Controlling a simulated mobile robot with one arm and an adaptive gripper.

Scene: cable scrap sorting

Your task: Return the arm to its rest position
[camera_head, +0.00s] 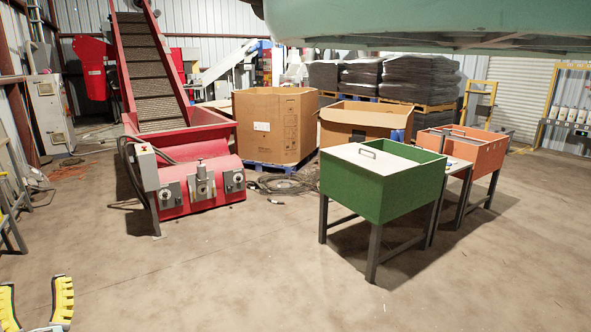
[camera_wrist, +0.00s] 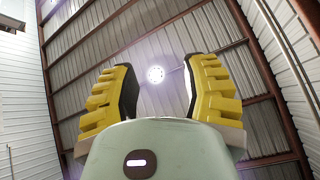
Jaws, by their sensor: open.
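My gripper (camera_head: 37,303) shows at the lower left corner of the head view, with yellow ridged fingers and dark inner pads. In the wrist view my gripper (camera_wrist: 158,92) has its two fingers spread wide with nothing between them. It faces up toward the corrugated roof and a round bright lamp (camera_wrist: 155,74). In the head view it is apart from every bin and machine.
A green bin on legs (camera_head: 385,190) stands right of centre, with an orange bin (camera_head: 490,158) behind it. A red conveyor machine (camera_head: 205,180) stands at left. Cardboard boxes (camera_head: 270,125) and a loose cable (camera_head: 285,185) lie beyond. The concrete floor in front is clear.

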